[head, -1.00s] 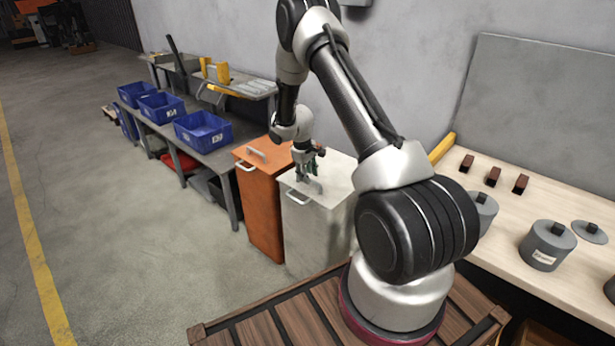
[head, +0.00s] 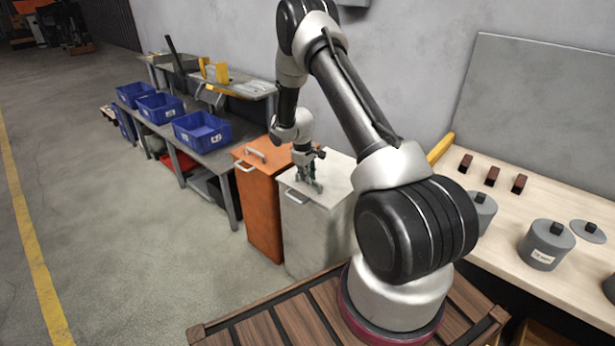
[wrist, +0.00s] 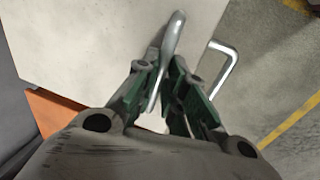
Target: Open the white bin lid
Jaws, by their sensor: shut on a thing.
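The white bin (head: 313,236) stands beside the orange bin, its pale lid (head: 335,174) flat on top and shut. A bar handle (wrist: 171,40) on the lid runs between my fingers in the wrist view. A second handle, on the bin's front (head: 297,197), also shows in the wrist view (wrist: 226,66), clear of my fingers. My gripper (head: 313,184) points down over the lid. In the wrist view my gripper (wrist: 167,100) has its green-padded fingers shut on the lid handle. The fingers hide part of that handle.
The orange bin (head: 262,205) with its own handles stands close on the left. A metal bench (head: 185,140) with several blue boxes (head: 202,131) is farther left. A light worktop (head: 510,230) with grey canisters is on the right. Open floor lies in front of the bins.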

